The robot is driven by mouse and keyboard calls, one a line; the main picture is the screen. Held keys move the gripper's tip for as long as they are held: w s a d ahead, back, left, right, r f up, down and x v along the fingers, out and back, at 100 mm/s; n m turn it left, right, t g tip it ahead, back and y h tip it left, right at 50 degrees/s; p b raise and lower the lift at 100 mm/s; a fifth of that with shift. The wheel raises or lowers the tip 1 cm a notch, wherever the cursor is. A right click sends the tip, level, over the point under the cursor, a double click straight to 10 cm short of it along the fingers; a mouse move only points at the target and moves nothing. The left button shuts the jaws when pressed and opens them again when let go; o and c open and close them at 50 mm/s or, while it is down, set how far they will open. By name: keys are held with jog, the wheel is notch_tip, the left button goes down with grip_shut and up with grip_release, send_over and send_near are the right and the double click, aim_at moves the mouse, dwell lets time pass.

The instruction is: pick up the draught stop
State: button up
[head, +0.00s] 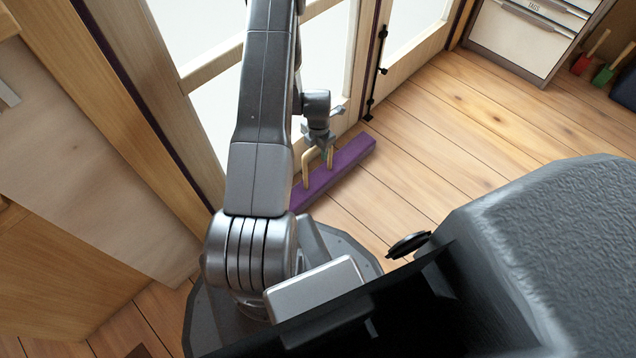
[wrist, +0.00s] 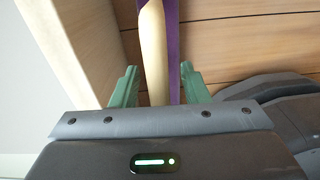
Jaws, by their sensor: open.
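The draught stop (head: 348,157) is a long purple bar lying on the floor along the foot of the glazed door. It carries a pale wooden handle (head: 307,168) that stands up from it. My gripper (head: 319,146) is over the handle, and my arm hides part of the bar. In the wrist view, the two green fingers of my gripper (wrist: 158,78) are apart, with the pale handle (wrist: 153,45) between them. Gaps show on both sides of the handle. The purple bar (wrist: 173,40) shows beyond it.
The glazed door frame (head: 345,60) rises close behind the bar. Plank floor (head: 440,140) is clear to the right. A wooden panel (head: 90,130) is at left.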

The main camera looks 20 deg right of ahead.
jog(key=shift+c, duration=0.2)
grip_shut()
jog(key=shift+r, duration=0.1)
dwell(1.0)
